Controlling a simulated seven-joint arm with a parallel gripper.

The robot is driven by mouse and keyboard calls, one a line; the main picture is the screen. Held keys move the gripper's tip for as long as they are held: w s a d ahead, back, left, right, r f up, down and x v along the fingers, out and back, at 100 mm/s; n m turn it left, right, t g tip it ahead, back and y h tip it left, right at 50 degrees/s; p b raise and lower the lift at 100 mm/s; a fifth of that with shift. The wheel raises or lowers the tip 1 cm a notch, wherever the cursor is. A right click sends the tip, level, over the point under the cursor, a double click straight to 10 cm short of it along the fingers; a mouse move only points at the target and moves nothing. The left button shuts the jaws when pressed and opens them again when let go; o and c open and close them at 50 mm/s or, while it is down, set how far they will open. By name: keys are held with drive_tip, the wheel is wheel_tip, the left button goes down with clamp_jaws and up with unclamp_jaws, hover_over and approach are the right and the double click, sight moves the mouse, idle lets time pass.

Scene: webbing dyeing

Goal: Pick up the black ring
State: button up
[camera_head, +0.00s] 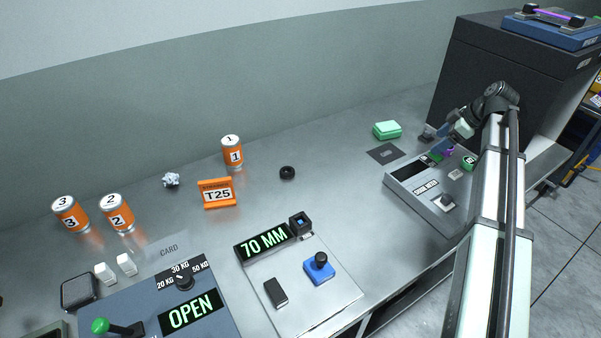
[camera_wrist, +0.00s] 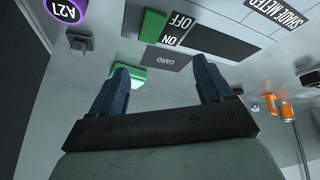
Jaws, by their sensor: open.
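In the head view my gripper (camera_head: 443,146) is far to the right of the ring, above the back of the shade meter panel. It is small and partly hidden by my arm there.
The 70 MM panel (camera_head: 300,275) lies in front. A green block (camera_head: 387,130) and shade meter panel (camera_head: 425,195) are to the right. Table around the ring is clear.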

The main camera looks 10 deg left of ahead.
drive_tip(key=a+n+g+h, duration=0.1)
drive_tip(key=a+n+g, duration=0.1)
drive_tip(key=a, duration=1.2)
drive_tip(key=n+h, duration=0.3)
drive_tip(key=h, duration=0.1)
approach(286, 170)
drive_tip(key=f, duration=0.2)
drive_tip(key=a+f, duration=0.1)
drive_tip(key=shift+w+a+f+g, duration=0.1)
drive_tip(key=shift+w+f+g, duration=0.1)
drive_tip(key=shift+w+g, duration=0.1)
drive_tip(key=shift+s+d+f, duration=0.1)
drive_tip(key=shift+d+f, duration=0.1)
drive_tip(key=shift+f, duration=1.05)
drive_tip(key=shift+s+d+f, duration=0.1)
drive_tip(key=shift+d+f, duration=0.1)
drive_tip(key=shift+f, duration=1.1)
drive_tip(key=shift+c, duration=0.4)
drive_tip(key=c, duration=1)
